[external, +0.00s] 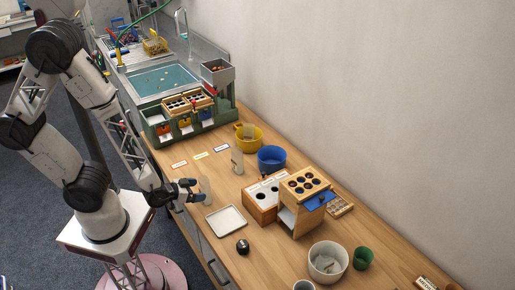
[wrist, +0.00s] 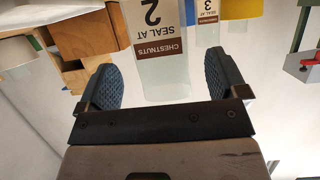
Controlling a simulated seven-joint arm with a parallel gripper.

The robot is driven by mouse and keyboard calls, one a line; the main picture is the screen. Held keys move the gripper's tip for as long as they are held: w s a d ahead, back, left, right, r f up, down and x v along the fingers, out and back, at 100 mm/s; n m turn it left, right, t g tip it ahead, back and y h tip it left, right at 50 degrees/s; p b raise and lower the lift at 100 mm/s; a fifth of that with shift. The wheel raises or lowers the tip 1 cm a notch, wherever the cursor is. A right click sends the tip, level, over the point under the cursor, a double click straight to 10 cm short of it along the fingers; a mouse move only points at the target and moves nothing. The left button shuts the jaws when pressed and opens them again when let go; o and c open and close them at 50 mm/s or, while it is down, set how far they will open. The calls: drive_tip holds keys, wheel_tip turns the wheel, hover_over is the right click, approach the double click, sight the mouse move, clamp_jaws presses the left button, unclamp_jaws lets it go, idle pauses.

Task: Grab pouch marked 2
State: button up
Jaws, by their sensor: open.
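The pouch marked 2 (wrist: 163,82) is clear, with a brown and white label reading "CHESTNUTS SEAL AT 2", upside down in the wrist view. It stands in line with the gap between my fingers, apart from both. In the external view a pale, see-through pouch (external: 205,188) stands at my gripper (external: 190,191), near the table's front edge; its label is not readable there. My gripper (wrist: 160,75) is open, with a dark textured finger on either side and nothing held. A pouch marked 3 (wrist: 207,30) stands farther off; it also shows in the external view (external: 237,161).
A white tray (external: 226,219) and a small dark round object (external: 243,247) lie near my gripper. Wooden boxes (external: 263,196) with holes, a blue pot (external: 271,158) and a yellow pot (external: 249,138) stand behind. Colored labels (external: 201,156) lie left of the pots.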

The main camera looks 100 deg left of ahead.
sight(200, 189)
drive_tip(key=shift+x, duration=2.05)
drive_tip(key=shift+c, duration=0.4)
drive_tip(key=c, duration=0.9)
drive_tip(key=shift+r, duration=0.1)
drive_tip(key=shift+r, duration=4.95)
